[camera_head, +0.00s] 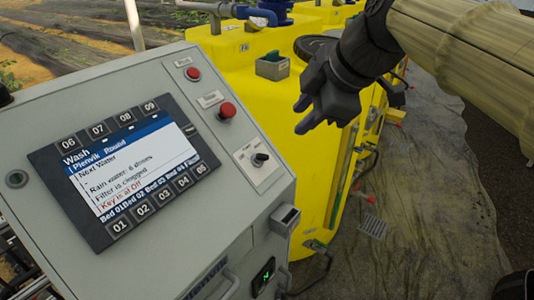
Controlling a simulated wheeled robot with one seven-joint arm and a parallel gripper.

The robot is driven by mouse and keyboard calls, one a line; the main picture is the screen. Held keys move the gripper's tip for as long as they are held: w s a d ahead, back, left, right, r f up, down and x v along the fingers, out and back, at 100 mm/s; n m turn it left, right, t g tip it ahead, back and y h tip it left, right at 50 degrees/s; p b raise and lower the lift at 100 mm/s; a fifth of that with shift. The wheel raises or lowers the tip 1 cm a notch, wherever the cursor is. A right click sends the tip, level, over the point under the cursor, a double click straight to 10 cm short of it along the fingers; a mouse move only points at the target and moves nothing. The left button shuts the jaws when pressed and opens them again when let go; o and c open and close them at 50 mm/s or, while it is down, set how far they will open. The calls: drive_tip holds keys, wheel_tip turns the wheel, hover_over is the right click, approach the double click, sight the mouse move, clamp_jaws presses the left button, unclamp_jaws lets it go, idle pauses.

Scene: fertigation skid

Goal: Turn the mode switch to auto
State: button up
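The mode switch is probably the black rotary knob (260,159) on a pale label plate (262,167) at the right side of the grey control panel (232,115). The plate's lettering is too small to read, so I cannot tell which position the knob points to. My gripper (303,115) is above and to the right of the knob, apart from it, over the yellow tank. Its dark fingers point down and left. A gap seems to show between the fingertips, with nothing held.
The panel's screen (130,165) reads "Key is at Off" and "Filter is clogged". A yellow tank (290,95) stands behind the panel. A grey box (273,68) with something green is on it. Floor sheeting lies at right.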

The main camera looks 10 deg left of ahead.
drive_tip(key=shift+s+d, duration=0.1)
drive_tip(key=p, duration=0.2)
approach(264, 155)
drive_tip(key=x, duration=0.9)
drive_tip(key=shift+f, duration=0.2)
drive_tip(key=shift+c, duration=0.4)
clamp_jaws()
